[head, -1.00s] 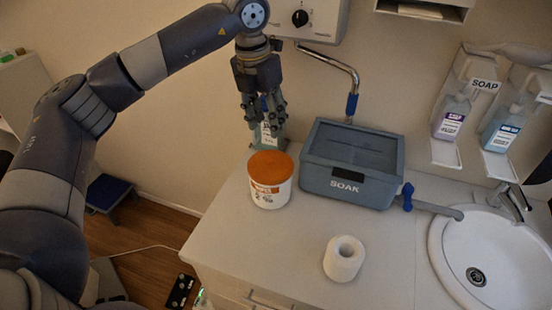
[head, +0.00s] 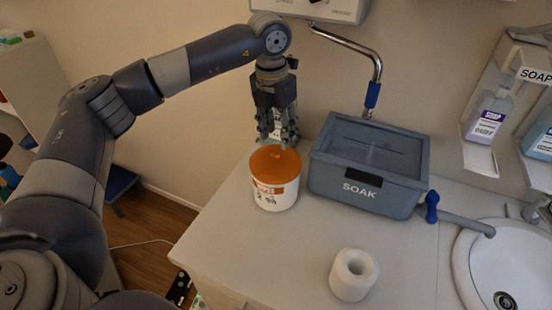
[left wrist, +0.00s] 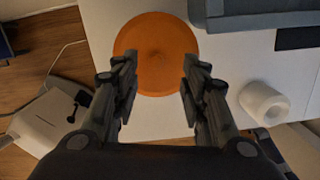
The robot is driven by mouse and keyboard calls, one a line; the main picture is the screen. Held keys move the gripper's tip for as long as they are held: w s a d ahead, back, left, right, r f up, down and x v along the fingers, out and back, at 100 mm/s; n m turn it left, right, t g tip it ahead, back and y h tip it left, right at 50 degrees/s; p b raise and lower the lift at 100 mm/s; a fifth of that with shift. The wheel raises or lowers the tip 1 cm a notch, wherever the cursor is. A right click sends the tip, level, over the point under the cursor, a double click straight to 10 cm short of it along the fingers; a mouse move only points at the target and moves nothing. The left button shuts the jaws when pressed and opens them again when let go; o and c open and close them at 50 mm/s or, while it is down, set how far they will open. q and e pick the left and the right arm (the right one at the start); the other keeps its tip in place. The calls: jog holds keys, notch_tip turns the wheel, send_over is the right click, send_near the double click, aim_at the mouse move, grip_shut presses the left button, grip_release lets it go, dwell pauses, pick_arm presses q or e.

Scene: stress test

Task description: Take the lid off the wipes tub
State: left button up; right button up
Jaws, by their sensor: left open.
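The wipes tub (head: 274,197) is white with printed labels and stands upright on the counter. My left gripper (head: 276,145) points down just above the lid, open and empty. The lid hides the tub's body in that view. My right gripper is not in view.
A grey SOAK box (head: 368,170) stands right of the tub, close to it. A white paper roll (head: 353,275) is at the front of the counter (head: 260,255). A sink (head: 500,262) and soap bottles (head: 487,118) are farther right.

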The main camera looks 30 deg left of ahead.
aim_at(275, 154)
pick_arm(q)
jog(key=shift+f, duration=0.65)
jog(key=f+p, duration=0.1)
jog(key=f, duration=0.2)
jog(key=f+p, duration=0.1)
jog(key=shift+s+a+f+p, duration=0.1)
jog(key=shift+a+f+p, duration=0.1)
jog(key=shift+a+p, duration=0.1)
jog(key=shift+f, duration=0.45)
jog(key=shift+c, duration=0.5)
grip_shut()
